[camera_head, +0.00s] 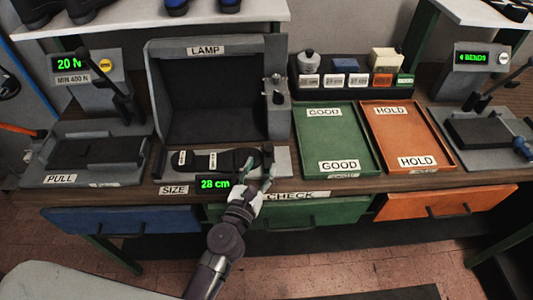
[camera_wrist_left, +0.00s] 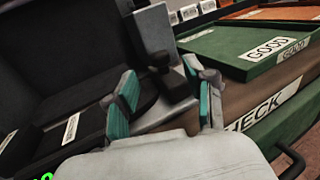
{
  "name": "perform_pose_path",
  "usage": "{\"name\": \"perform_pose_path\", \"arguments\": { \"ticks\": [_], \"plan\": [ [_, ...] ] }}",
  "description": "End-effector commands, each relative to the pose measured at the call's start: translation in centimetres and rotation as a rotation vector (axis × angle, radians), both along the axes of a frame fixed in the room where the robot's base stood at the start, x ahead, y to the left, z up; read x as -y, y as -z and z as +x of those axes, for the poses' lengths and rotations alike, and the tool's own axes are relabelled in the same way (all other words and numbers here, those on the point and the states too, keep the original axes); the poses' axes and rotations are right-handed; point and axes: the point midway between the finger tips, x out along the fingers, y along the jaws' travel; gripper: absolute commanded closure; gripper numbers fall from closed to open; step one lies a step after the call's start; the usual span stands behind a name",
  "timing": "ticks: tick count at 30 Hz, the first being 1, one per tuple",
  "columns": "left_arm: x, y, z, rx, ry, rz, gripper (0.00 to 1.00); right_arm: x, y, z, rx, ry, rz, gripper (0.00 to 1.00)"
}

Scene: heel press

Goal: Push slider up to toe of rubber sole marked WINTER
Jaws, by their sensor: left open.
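A black rubber sole (camera_head: 235,159) lies flat on the size gauge (camera_head: 283,163) in the head view, its length running left to right. Its white tags are too small to read. The dark slider (camera_head: 268,155) stands at the sole's right end; I cannot tell whether they touch. In the left wrist view, the slider (camera_wrist_left: 174,82) with its dark knob is ahead of my fingers, and part of the sole (camera_wrist_left: 92,122) shows at left. My left gripper (camera_head: 260,180) is open at the gauge's front edge, just in front of the slider. My right gripper is out of view.
The gauge display (camera_head: 215,182) reads 28 cm. A grey LAMP box (camera_head: 215,95) stands behind the gauge. A green GOOD tray (camera_head: 339,151) and an orange HOLD tray (camera_head: 394,128) lie to the right. The PULL device (camera_head: 95,150) is at left.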

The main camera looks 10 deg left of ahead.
Motion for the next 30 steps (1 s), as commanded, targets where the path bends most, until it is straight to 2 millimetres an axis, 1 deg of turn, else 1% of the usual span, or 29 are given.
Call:
{"name": "perform_pose_path", "arguments": {
  "ticks": [1,6,10,14,30],
  "plan": [
    [-0.2,0.1,-1.0,-0.002,0.002,0.007,0.46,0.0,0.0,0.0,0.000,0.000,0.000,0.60],
    [-0.6,0.1,-3.3,0.000,0.002,0.004,0.46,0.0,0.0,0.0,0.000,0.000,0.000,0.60],
    [-0.7,0.0,-4.4,0.001,0.002,0.002,0.46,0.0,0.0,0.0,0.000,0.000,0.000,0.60],
    [-0.8,0.0,-4.7,0.002,0.001,0.000,0.46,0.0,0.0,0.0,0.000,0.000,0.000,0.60],
    [-0.8,0.0,-4.6,0.002,0.000,0.000,0.46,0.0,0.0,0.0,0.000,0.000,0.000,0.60]
  ]
}}
